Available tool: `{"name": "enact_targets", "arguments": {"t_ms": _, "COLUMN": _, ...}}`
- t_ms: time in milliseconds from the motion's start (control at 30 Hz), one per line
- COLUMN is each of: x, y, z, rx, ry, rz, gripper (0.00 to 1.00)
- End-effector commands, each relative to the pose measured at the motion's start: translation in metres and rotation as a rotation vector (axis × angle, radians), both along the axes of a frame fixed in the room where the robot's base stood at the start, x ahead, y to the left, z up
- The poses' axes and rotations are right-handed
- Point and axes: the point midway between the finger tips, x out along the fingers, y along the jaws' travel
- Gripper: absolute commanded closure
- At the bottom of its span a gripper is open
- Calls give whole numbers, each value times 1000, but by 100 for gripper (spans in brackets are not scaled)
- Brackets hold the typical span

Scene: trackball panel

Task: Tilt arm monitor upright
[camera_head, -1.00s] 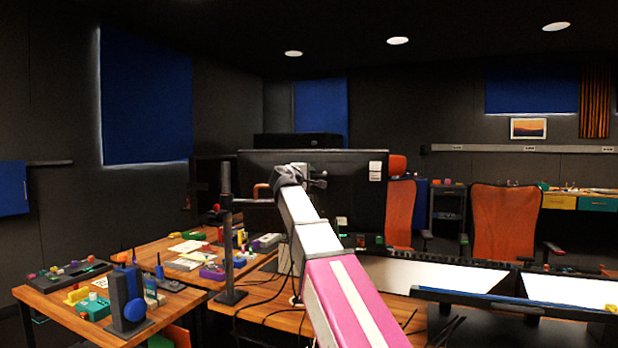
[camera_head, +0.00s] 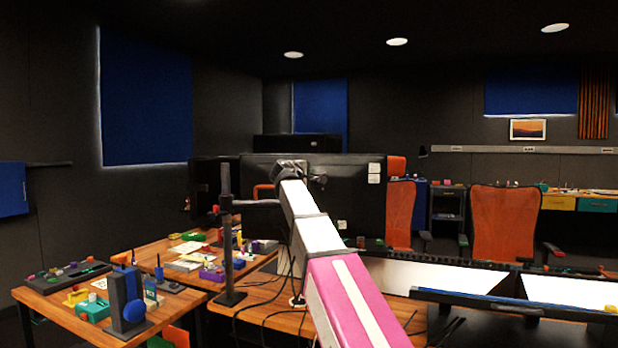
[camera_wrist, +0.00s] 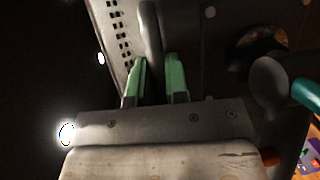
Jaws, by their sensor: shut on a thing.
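The arm monitor (camera_head: 355,205) is the large black monitor seen from behind at the middle of the head view, over the wooden desk. Its upper edge looks nearly level there. My gripper (camera_head: 290,168) is at the upper left part of its back, with its fingertips hard to make out. In the wrist view, the green fingers of my gripper (camera_wrist: 157,72) are closed around a grey bar (camera_wrist: 150,35) on the monitor's back, beside a slotted light strip (camera_wrist: 122,30). The front of the screen is hidden, so its exact tilt is hard to tell.
A black post (camera_head: 226,250) stands on the desk left of my arm, with loose cables nearby. Dark blue headphones (camera_head: 128,298) and small coloured items crowd the left tables. Orange chairs (camera_head: 504,225) stand behind.

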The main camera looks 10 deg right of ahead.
Motion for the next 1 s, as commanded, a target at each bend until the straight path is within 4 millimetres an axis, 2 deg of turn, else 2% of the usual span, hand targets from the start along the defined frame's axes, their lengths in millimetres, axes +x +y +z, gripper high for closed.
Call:
{"name": "enact_targets", "arguments": {"t_ms": 67, "x": 1, "y": 0, "z": 2, "rx": -3, "ry": -3, "rz": 1, "gripper": 100}}
{"name": "enact_targets", "arguments": {"t_ms": 100, "x": 1, "y": 0, "z": 2, "rx": -4, "ry": -3, "rz": 2, "gripper": 72}}
{"name": "enact_targets", "arguments": {"t_ms": 133, "x": 1, "y": 0, "z": 2, "rx": -3, "ry": -3, "rz": 2, "gripper": 62}}
{"name": "enact_targets", "arguments": {"t_ms": 167, "x": 1, "y": 0, "z": 1, "rx": -3, "ry": -3, "rz": 1, "gripper": 61}}
{"name": "enact_targets", "arguments": {"t_ms": 533, "x": -6, "y": 5, "z": 1, "rx": -2, "ry": -2, "rz": 2, "gripper": 61}}
{"name": "enact_targets", "arguments": {"t_ms": 1000, "x": -69, "y": 53, "z": 9, "rx": -2, "ry": -3, "rz": 3, "gripper": 61}}
